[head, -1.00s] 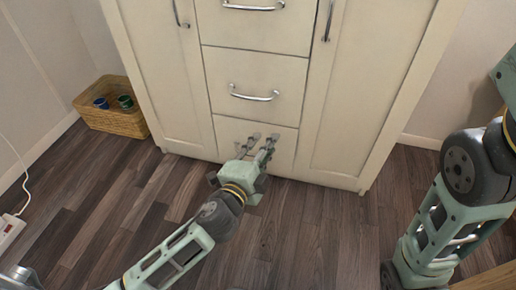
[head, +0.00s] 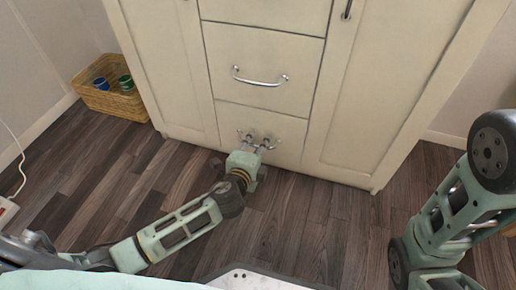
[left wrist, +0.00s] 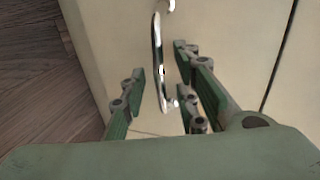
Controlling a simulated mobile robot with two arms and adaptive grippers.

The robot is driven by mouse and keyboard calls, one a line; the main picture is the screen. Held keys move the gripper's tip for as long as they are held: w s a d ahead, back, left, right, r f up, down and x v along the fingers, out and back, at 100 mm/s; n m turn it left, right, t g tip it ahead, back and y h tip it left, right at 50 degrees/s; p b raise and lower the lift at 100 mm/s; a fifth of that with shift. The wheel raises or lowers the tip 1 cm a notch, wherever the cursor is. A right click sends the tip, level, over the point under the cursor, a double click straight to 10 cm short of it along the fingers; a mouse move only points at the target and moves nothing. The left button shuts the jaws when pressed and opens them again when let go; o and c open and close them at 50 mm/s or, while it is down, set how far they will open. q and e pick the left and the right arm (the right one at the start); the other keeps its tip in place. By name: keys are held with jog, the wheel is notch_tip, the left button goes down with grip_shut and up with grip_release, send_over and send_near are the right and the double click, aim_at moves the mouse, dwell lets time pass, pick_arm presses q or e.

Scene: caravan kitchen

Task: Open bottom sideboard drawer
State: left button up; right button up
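The cream sideboard's bottom drawer (head: 228,122) is flush with the front, below the middle drawer (head: 290,98). My left gripper (head: 259,140) is at the bottom drawer front, at its handle. In the left wrist view the chrome handle (left wrist: 157,62) runs between the open fingers of my left gripper (left wrist: 165,88). The fingers stand on either side of the bar with gaps visible, so it does not look clamped. In the head view the gripper hides most of this handle. My right gripper is out of view; only part of my right arm shows at the right.
Cupboard doors (head: 375,95) flank the drawers. A wicker basket (head: 112,102) with blue and green items stands by the wall at the left. A white power strip (head: 6,212) lies at the far left. The wooden floor (head: 300,225) before the sideboard is mostly clear.

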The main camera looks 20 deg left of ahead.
pick_arm(q)
jog(key=shift+w, duration=0.1)
grip_shut()
dwell(0.6)
